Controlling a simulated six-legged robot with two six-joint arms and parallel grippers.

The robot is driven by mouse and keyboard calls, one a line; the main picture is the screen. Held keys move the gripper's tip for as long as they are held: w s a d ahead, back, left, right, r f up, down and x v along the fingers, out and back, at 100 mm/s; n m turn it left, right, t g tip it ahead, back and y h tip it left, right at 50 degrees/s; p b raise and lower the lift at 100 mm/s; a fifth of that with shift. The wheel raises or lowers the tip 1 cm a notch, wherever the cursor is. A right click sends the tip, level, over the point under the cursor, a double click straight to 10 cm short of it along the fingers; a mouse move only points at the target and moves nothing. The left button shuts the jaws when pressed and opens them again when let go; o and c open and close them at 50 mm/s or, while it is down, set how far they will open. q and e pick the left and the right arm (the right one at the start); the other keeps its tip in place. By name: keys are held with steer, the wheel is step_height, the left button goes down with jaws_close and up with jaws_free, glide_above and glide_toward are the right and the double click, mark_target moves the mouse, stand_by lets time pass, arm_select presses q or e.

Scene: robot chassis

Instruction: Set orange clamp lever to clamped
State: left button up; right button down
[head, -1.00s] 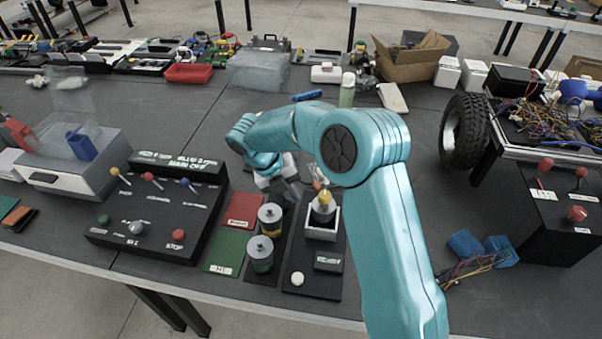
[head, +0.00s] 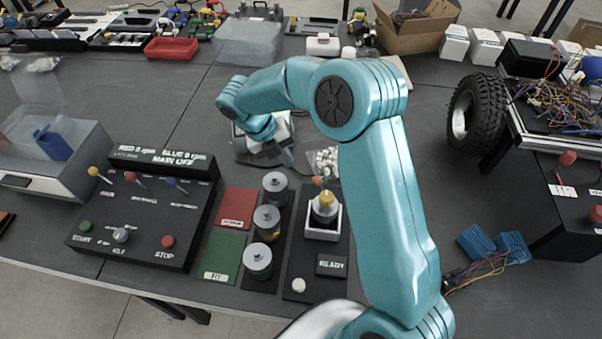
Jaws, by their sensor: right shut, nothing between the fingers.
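The orange clamp lever (head: 318,181) is a small orange knob at the back of a black fixture with a display reading READY (head: 331,265). It stands by a yellow-topped grey part (head: 326,205) seated in a white-edged holder (head: 337,222). My right gripper (head: 287,158) is shut and empty, to the left of the lever and a little farther back, apart from it in the picture. The lever's lower part is hard to make out. My left gripper is not in view.
Several grey cylinders (head: 258,258) stand in a row left of the fixture, beside red (head: 236,208) and green (head: 222,257) pads. A black control panel (head: 145,220) is farther left. A tyre (head: 476,120) and wires are at right. White pieces (head: 326,160) lie behind the lever.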

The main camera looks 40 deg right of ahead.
mark_target(320, 185)
steer(key=x, duration=0.8)
steer(key=shift+s+d+f+p, duration=0.25)
steer(key=shift+s+p, duration=0.15)
steer(key=shift+s, duration=0.05)
steer(key=shift+f, duration=0.55)
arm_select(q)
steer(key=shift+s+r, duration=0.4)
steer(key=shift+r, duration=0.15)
arm_select(e)
steer(key=shift+s+d, duration=0.1)
steer(key=shift+d, duration=0.05)
